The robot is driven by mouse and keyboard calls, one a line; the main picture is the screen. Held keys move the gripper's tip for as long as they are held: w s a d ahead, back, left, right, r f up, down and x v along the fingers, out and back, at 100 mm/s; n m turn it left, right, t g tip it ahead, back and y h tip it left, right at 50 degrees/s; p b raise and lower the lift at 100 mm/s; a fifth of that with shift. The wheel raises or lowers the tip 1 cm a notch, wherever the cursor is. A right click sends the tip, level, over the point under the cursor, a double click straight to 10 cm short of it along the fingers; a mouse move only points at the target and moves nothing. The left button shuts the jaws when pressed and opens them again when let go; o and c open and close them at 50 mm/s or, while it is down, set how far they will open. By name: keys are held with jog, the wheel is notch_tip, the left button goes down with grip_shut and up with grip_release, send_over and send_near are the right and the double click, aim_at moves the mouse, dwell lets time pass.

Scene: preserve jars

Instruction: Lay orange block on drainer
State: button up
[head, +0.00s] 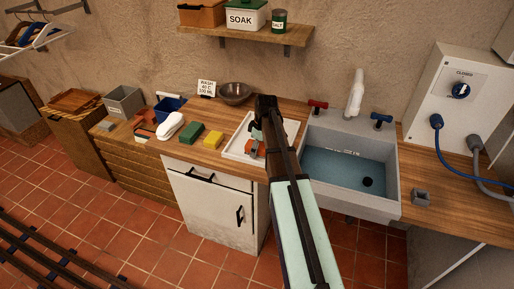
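The drainer (233,152) is a white shallow tray on the wooden counter, just left of the sink. My gripper (255,149) points down over the drainer, and my arm hides the drainer's right part. The orange block (260,151) shows as small orange patches at the fingertips, within the drainer's outline. The gripper covers much of it. I cannot tell whether the fingers are closed on it, or whether it touches the drainer floor.
A yellow block (213,141), a green block (191,133) and a white bottle-like item (171,126) stand left of the drainer. A metal bowl (235,93) is behind. The water-filled sink (345,170) is right, with a tall white spout (355,95). A shelf (250,34) hangs above.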

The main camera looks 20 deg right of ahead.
aim_at(261, 146)
jog(key=shift+r, duration=0.1)
notch_tip(261, 146, up, 12)
jog(key=s+d+b, duration=0.1)
jog(key=b, duration=0.1)
jog(key=shift+s+b, duration=0.15)
jog(key=shift+b, duration=0.2)
dwell(0.3)
dwell(0.4)
